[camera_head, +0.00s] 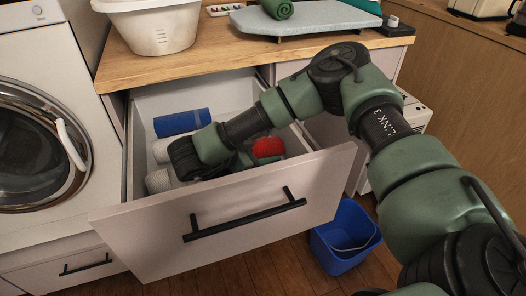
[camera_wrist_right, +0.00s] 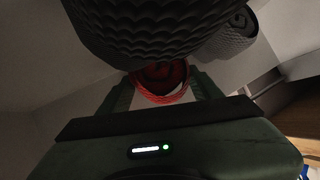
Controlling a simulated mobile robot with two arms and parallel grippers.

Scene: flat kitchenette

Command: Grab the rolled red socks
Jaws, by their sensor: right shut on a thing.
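The rolled red socks (camera_head: 268,147) lie inside the open drawer, toward its right side. My right arm reaches down into the drawer. My right gripper (camera_head: 246,158) is at the socks, its fingers partly hidden by the arm and drawer front. In the right wrist view the red roll (camera_wrist_right: 162,82) sits between the two fingers of my right gripper (camera_wrist_right: 160,92), which is shut on it. My left gripper is not in view.
The drawer (camera_head: 225,215) also holds a blue roll (camera_head: 181,122) and pale ribbed rolls (camera_head: 160,180). Its front and side walls surround my gripper. The wooden counter (camera_head: 215,45) overhangs behind. A blue bucket (camera_head: 345,238) stands on the floor at right; a washing machine (camera_head: 45,130) stands at left.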

